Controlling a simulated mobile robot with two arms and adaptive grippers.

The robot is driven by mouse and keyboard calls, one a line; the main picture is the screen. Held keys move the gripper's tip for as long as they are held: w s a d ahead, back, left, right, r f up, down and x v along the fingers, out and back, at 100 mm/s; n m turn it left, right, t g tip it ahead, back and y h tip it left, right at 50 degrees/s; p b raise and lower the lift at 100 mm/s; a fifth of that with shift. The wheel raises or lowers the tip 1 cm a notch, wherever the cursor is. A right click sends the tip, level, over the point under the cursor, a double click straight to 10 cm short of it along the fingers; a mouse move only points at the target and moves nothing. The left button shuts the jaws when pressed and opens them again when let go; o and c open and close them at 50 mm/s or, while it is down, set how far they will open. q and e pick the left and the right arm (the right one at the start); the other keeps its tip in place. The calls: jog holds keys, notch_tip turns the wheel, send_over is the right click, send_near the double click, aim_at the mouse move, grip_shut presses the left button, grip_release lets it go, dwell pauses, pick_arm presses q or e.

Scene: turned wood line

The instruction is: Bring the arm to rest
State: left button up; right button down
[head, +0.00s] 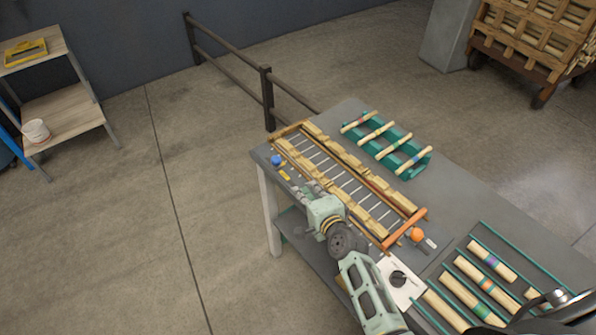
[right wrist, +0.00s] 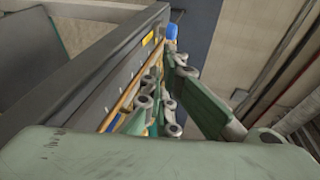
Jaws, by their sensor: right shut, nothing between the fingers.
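My right gripper (head: 302,190) is pale green and hangs over the near left edge of the grey workbench (head: 480,195), beside a long wooden frame. It is shut with nothing between its fingers. In the right wrist view the green gripper fingers (right wrist: 165,100) show close up beside the bench edge, with their tips partly hidden by the linkages. My right arm (head: 365,290) comes in from the bottom of the head view. My left gripper is not in view.
The long wooden frame (head: 345,163) with metal rollers lies on the bench. A green rack (head: 425,160) holds several banded wood pieces behind it. A tray (head: 450,262) with more banded pieces is at the right. A blue knob (head: 276,160) sits by the bench edge.

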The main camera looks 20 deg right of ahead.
jog(key=s+a+n+g+y, duration=0.25)
jog(key=s+n+g, duration=0.35)
jog(key=s+n, duration=0.8)
jog(key=s+d+r+n+g+h, duration=0.2)
jog(key=s+d+g, duration=0.1)
jog(key=s, duration=0.7)
jog(key=s+d+r+n+g+h, duration=0.1)
jog(key=s+d+n+g+h, duration=0.1)
jog(key=s, duration=0.8)
notch_tip(320, 180, down, 30)
jog(key=g+b, duration=0.1)
jog(key=b, duration=0.4)
pick_arm(q)
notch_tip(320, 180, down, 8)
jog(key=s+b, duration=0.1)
jog(key=b, duration=0.2)
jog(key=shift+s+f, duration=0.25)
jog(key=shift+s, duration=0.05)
pick_arm(e)
jog(key=s+d+f+g, duration=0.1)
jog(key=s+d+f, duration=0.2)
jog(key=s+f, duration=1.5)
notch_tip(320, 180, down, 3)
jog(key=shift+r+n, duration=0.15)
jog(key=shift+n, duration=0.25)
jog(key=shift+h, duration=0.25)
